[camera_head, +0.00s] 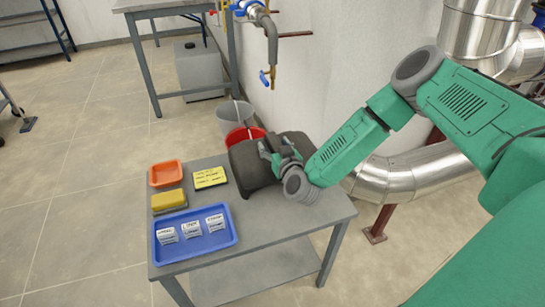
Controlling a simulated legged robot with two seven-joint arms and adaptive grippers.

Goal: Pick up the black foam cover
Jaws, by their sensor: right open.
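The black foam cover (250,172) is a dark, rounded block on the far right part of the grey table (269,229). My right gripper (268,150) is over the cover, with its arm reaching in from the right. The gripper is open. Its fingers overlap the cover's top in the picture, and I cannot tell whether they touch it. The gripper and wrist hide part of the cover. My left gripper is not in view.
On the table's left are an orange tray (166,173), a yellow sponge (168,200), a yellow label card (209,178) and a blue tray (209,248) with three small white packets. Red (240,135) and grey (230,118) buckets stand behind. Silver pipes (420,172) run at right.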

